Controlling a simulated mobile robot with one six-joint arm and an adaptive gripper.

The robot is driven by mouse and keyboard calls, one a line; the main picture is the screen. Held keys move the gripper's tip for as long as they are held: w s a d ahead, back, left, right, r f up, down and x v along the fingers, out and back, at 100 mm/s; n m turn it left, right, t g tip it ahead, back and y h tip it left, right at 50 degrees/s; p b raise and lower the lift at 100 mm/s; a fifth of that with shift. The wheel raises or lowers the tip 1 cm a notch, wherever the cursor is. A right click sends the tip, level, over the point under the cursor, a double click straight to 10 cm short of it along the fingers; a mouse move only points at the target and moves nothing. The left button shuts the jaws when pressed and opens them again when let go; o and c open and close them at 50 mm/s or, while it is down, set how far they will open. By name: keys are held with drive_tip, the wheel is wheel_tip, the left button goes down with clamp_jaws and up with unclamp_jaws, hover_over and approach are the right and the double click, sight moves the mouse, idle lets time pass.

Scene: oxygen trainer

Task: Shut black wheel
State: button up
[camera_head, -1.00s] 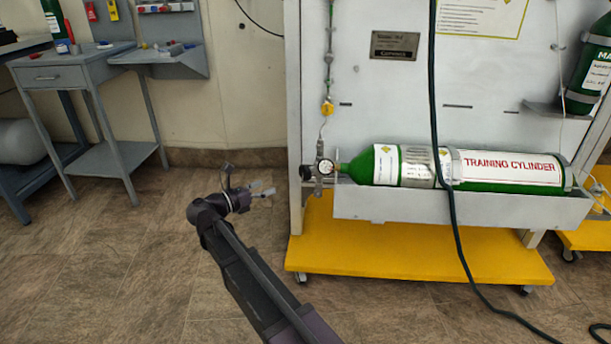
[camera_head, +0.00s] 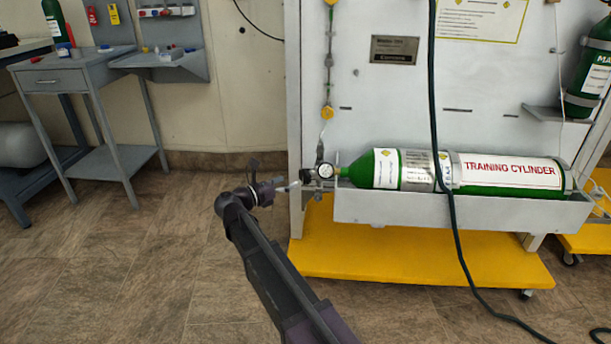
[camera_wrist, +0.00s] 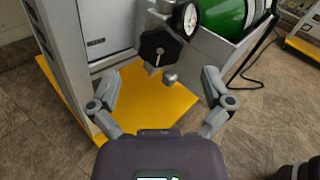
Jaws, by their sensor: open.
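The black wheel (camera_wrist: 161,47) shows in the wrist view as a dark lobed knob at the top centre, facing my camera. It sits on the valve fitting beside a round gauge (camera_wrist: 186,18), left of the green training cylinder (camera_head: 510,172). My gripper (camera_wrist: 158,96) is open, its two grey fingers spread wide, and the wheel is ahead of the gap between them. In the head view my gripper (camera_head: 290,187) is just left of the valve and gauge (camera_head: 325,170). The wheel itself is hard to make out there, and contact cannot be told.
The cylinder lies in a grey trough (camera_head: 440,208) on a stand with a yellow base (camera_head: 420,255). A dark hose (camera_head: 440,120) hangs in front of the cylinder. A grey workbench (camera_head: 75,75) stands at the left. The floor between is clear.

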sight(303, 176)
drive_tip(key=shift+x, duration=3.25)
drive_tip(key=c, duration=1.1)
drive_tip(key=shift+o, duration=0.2)
